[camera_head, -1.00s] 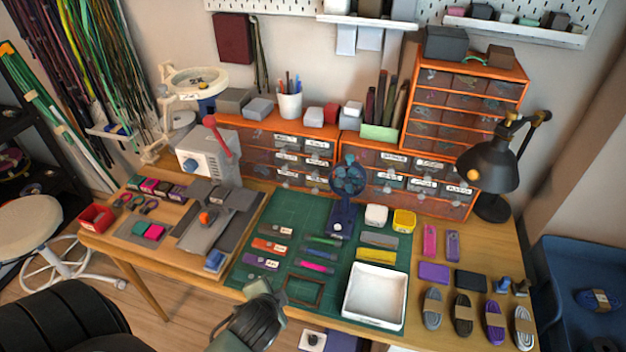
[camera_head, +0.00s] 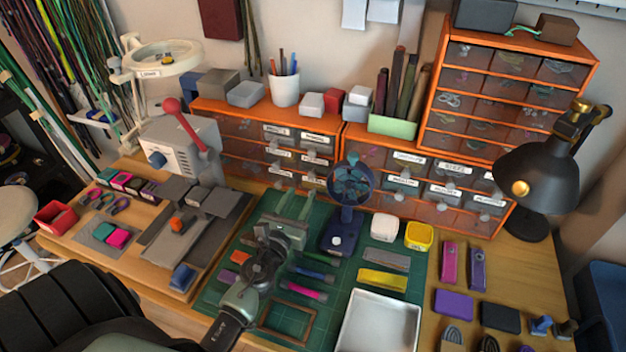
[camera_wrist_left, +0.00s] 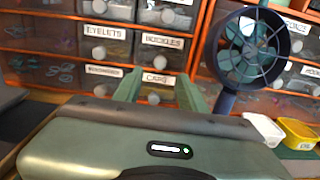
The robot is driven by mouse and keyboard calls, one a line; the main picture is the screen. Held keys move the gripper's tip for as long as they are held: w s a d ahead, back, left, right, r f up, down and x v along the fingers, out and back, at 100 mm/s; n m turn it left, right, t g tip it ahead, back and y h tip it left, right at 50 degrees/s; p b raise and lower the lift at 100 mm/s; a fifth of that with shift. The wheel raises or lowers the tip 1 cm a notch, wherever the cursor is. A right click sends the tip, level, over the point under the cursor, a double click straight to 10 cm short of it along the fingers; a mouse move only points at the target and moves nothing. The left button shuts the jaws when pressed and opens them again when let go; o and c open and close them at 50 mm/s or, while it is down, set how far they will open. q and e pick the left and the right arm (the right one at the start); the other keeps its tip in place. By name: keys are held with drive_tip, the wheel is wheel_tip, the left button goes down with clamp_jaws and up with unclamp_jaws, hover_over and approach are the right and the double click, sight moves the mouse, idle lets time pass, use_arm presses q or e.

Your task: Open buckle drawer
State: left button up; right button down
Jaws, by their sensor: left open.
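The buckle drawer is a small clear-fronted drawer labelled BUCKLES (camera_wrist_left: 162,41) in the orange drawer unit at the back of the table. In the head view it appears to be the right-column, middle-row drawer (camera_head: 315,160), its label too small to read surely. It looks shut, as do its neighbours. My left gripper (camera_head: 297,203) is open and empty over the cutting mat, fingers pointing at the drawer unit. In the left wrist view its two green fingers (camera_wrist_left: 160,84) stand apart below the BUCKLES drawer, in front of the lower drawer. My right gripper is not in view.
A small dark blue fan (camera_head: 350,185) stands right of my gripper, close to it. A grey machine (camera_head: 180,145) with a red lever stands at left. A white tray (camera_head: 380,322), strips and a yellow box (camera_head: 419,235) lie at right.

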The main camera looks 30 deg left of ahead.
sight(311, 176)
use_arm(q)
drive_tip(key=x, duration=0.4)
drive_tip(key=shift+r, duration=0.3)
drive_tip(key=shift+x, duration=1.05)
drive_tip(key=shift+w+a+f, duration=0.1)
drive_tip(key=shift+w+f, duration=0.05)
drive_tip(key=shift+w, duration=0.25)
clamp_jaws()
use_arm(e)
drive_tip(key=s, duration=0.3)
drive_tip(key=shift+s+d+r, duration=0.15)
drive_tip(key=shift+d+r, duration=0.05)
